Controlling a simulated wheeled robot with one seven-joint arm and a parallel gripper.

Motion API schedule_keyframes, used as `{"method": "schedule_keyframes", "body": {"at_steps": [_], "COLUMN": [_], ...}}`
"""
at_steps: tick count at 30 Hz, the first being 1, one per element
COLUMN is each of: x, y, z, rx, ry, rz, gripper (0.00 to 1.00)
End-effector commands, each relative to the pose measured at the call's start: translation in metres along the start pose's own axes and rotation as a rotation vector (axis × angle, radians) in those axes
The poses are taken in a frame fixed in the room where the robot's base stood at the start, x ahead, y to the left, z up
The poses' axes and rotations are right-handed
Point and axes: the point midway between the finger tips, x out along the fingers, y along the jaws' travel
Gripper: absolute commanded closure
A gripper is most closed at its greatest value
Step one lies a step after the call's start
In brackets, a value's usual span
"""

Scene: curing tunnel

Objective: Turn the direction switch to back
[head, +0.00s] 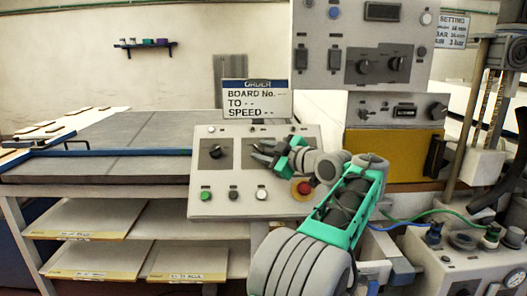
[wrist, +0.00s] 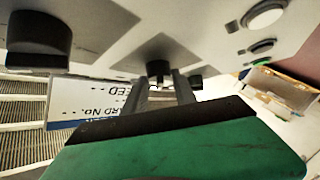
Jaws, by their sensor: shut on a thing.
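The sloped control panel (head: 238,205) stands at the middle of the head view. My gripper (head: 256,152) reaches it from the right, with its fingers at the panel's middle. In the wrist view my gripper (wrist: 163,85) has its two fingers closed around a small dark knob, which I take to be the direction switch (wrist: 158,68). The fingers and wrist hide this switch in the head view. Its pointing direction and labels cannot be read. A separate black knob (head: 215,151) is on the panel's left side.
Green (head: 205,195) and red (head: 303,188) buttons lie along the panel's lower edge, the red one close to my wrist. An order sign (head: 256,100) stands behind the panel. A larger black knob (wrist: 38,40) is at left in the wrist view.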

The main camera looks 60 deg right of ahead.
Motion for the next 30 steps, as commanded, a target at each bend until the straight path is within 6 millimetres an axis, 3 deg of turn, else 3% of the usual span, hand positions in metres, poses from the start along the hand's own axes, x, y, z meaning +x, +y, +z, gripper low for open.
{"method": "schedule_keyframes", "body": {"at_steps": [5, 6, 13, 23, 26, 30], "x": [0.000, 0.000, 0.000, -0.006, -0.022, -0.058], "y": [-0.001, -0.001, 0.000, 0.001, 0.001, 0.003], "z": [0.003, 0.003, 0.001, 0.001, 0.002, 0.000], "rx": [0.003, 0.003, 0.002, 0.001, 0.002, 0.003], "ry": [-0.004, -0.003, -0.001, -0.002, -0.003, -0.004], "rz": [0.000, 0.000, 0.001, 0.003, 0.004, 0.005], "gripper": [1.00, 0.64, 0.45, 0.45, 0.45, 0.45]}}
